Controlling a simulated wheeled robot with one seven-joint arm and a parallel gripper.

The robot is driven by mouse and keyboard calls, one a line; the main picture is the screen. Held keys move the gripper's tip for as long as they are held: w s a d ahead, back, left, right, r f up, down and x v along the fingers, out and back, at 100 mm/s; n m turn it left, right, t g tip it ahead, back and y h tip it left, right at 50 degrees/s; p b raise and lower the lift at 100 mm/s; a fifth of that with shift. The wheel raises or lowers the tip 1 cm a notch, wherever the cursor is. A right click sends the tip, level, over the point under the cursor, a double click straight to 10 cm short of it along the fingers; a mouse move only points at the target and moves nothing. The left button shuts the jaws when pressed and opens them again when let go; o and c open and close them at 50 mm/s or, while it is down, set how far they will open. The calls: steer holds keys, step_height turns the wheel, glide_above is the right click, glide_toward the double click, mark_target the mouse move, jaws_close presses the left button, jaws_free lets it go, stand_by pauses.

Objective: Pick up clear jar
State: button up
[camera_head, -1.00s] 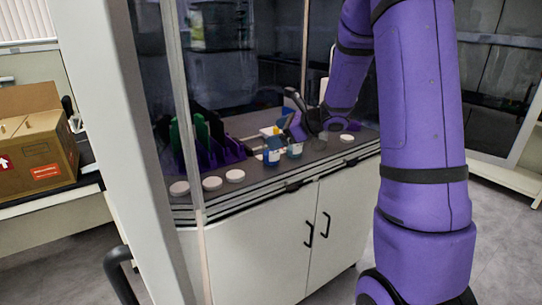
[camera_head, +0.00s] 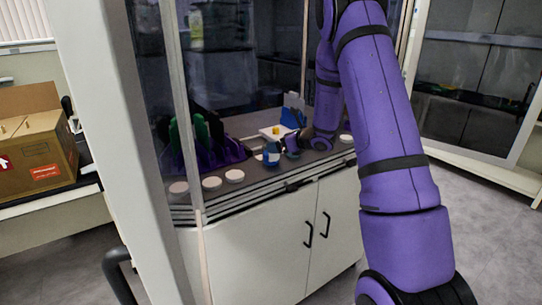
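The clear jar (camera_head: 292,155) appears as a small, partly hidden shape on the dark counter, just right of a blue-labelled jar (camera_head: 271,157). My gripper (camera_head: 291,144) is low over the counter at the clear jar, with its dark fingers around or right beside it. The fingers and wrist cover most of the jar. The view is too small to tell whether the fingers touch it or how far apart they are.
White round lids lie along the counter's front edge, such as one on the left (camera_head: 212,183). A rack of purple and green pieces (camera_head: 205,145) stands at the left. Glass panels and a frame post (camera_head: 181,105) bound the counter.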

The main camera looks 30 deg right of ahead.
steer(key=x, duration=0.5)
steer(key=shift+r, duration=0.2)
steer(key=c, duration=1.2)
steer(key=shift+o, duration=0.2)
steer(key=shift+r, duration=0.1)
